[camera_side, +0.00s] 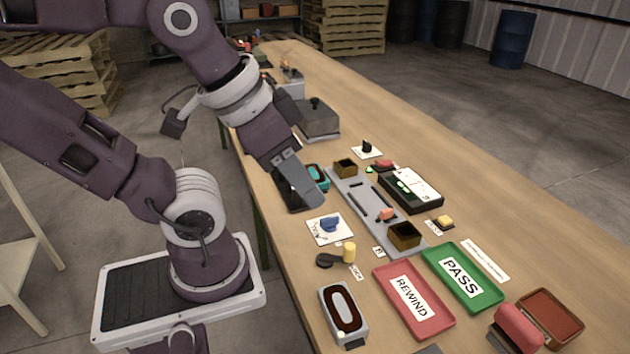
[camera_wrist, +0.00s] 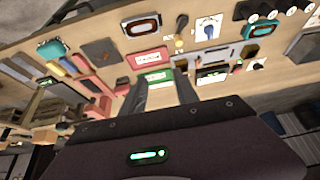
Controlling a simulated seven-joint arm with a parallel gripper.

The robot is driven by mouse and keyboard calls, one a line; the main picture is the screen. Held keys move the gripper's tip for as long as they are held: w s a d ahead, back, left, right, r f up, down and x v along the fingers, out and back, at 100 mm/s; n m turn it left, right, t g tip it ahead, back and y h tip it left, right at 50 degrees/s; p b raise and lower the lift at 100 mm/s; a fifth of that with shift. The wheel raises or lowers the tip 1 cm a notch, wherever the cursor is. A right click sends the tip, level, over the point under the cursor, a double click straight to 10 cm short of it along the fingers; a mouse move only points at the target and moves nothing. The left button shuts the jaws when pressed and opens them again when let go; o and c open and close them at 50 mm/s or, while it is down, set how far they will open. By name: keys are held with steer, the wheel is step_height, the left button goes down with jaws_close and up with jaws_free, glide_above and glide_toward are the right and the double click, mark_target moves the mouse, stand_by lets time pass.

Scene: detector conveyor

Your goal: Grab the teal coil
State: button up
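The teal coil (camera_side: 319,174) is an oval ring with a dark middle, lying near the left end of the grey conveyor. In the side view it is partly hidden behind my gripper (camera_side: 308,198), which is over the table's near edge. In the wrist view a teal ring (camera_wrist: 260,29), apparently the same coil, lies at the upper right, away from my fingers. There my gripper (camera_wrist: 166,92) has its two dark fingers apart, with nothing seen between them but the distant green tray. I cannot tell the exact gap between gripper and coil.
The grey conveyor (camera_side: 352,196) carries brown boxes and small parts. A black panel (camera_side: 411,188) stands behind it. The red REWIND tray (camera_side: 414,301) and green PASS tray (camera_side: 463,278) lie right. A dial card (camera_side: 327,229) is in front. Another teal oval (camera_wrist: 50,49) shows in the wrist view.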

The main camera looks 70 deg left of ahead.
steer(key=o, duration=0.5)
steer(key=m+g+y, duration=0.7)
steer(key=m+y, duration=0.5)
steer(key=m, duration=0.1)
glide_toward(314, 174)
steer(key=s+d+r, duration=0.3)
steer(key=s+r, duration=0.2)
steer(key=w+a+f+m, duration=0.1)
steer(key=f+m, duration=0.1)
steer(key=w+a+f+m+t+y, duration=0.1)
steer(key=f, duration=0.1)
steer(key=w+a+f+m+t, duration=0.1)
steer(key=a+f+m, duration=0.1)
steer(key=f, duration=0.1)
steer(key=shift+w+a+m+y, duration=0.1)
steer(key=shift+w+m+y, duration=0.2)
steer(key=shift+w, duration=0.1)
steer(key=x, duration=0.6)
steer(key=shift+a+f, duration=0.15)
steer(key=shift+a, duration=0.25)
steer(key=shift+c, duration=0.3)
